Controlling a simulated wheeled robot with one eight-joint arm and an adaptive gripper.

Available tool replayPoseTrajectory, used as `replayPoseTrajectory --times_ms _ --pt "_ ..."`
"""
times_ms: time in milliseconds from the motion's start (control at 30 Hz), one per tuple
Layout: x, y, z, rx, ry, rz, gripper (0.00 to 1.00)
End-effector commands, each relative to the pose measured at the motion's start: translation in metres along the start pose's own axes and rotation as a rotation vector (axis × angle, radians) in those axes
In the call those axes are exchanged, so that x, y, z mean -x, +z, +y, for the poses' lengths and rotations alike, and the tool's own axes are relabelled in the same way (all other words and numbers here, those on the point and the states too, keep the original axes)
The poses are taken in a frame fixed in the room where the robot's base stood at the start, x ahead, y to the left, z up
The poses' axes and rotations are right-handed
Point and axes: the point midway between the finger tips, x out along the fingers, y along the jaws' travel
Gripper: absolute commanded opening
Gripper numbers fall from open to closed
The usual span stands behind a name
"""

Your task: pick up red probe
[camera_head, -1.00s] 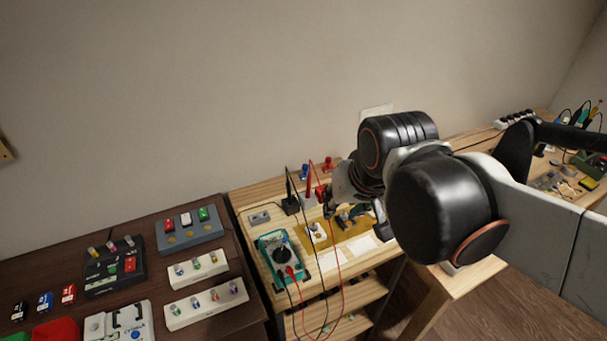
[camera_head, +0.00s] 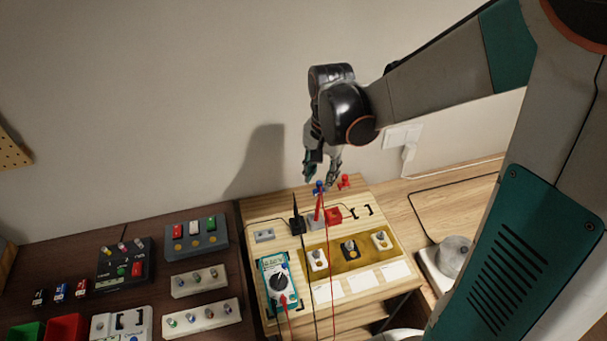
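The red probe (camera_head: 320,207) stands upright on the wooden board, beside the black probe (camera_head: 296,210). A teal multimeter (camera_head: 265,284) lies in front of them, with red and black leads running near it. My gripper (camera_head: 321,180) is above the red probe, pointing down, with its two fingers apart. No object shows between the fingers. The probe's upper end is close below the fingertips, near a blue piece (camera_head: 319,187). I cannot tell the exact gap in depth.
A red block (camera_head: 334,216) and a red knob-like piece (camera_head: 344,182) stand close to the probe. A yellow-brown panel (camera_head: 372,256) with several switches lies in front. Effects pedals (camera_head: 196,237) fill the dark table at left. The wall is behind.

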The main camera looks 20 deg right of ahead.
Motion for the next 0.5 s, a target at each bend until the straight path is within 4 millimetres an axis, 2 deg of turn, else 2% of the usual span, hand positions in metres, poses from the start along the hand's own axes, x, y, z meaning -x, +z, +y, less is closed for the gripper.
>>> replayPoseTrajectory --times_ms 300,500 --pt "-0.058 -0.001 0.0 0.0 -0.001 0.0 0.34" --pt "-0.08 -0.001 0.0 0.0 -0.001 0.001 0.34"
